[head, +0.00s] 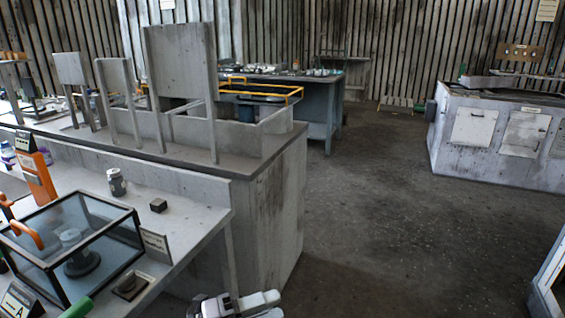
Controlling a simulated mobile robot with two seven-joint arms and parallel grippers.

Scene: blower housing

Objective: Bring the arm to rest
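My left gripper (236,304) shows at the bottom edge, left of centre, cut off by the frame. It is a small grey and white shape over the dark floor, in front of the near bench's right end. Its fingertips are not clear, so I cannot tell whether it is open or shut. I see nothing held in it. It is apart from the things on the bench. My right gripper is not in view.
The near bench (190,214) holds a glass case (110,230), a metal can (117,182), a small dark block (158,205) and an orange stand (38,178). A taller counter (262,200) stands behind. Open floor (390,230) lies right, before a grey cabinet (480,150).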

